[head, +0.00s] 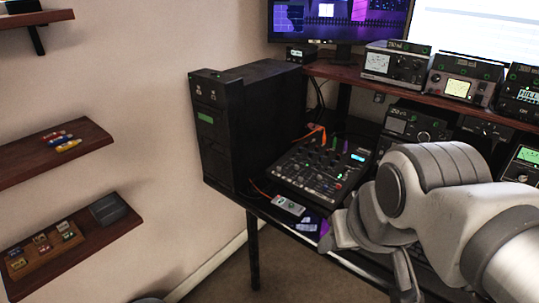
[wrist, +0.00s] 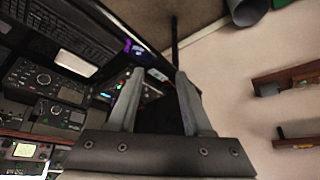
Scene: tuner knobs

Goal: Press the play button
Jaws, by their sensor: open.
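A small grey device (head: 288,205) with a green and a red spot lies at the front edge of the desk, before the mixer (head: 318,172). A play button cannot be made out clearly on either. My gripper (head: 372,262) is open and empty, right of and nearer than the grey device, apart from it. In the wrist view my gripper (wrist: 158,76) points toward the desk edge. A pale small object (wrist: 157,74), seemingly the grey device, shows between the fingertips. Part of the mixer (wrist: 118,82) is hidden behind the left finger.
A black computer tower (head: 245,125) stands left of the mixer. Several radio units (head: 395,65) fill the shelf and desk at right. A keyboard (wrist: 60,38) lies on the desk. Wall shelves (head: 50,150) hang at left. Open floor lies before the desk.

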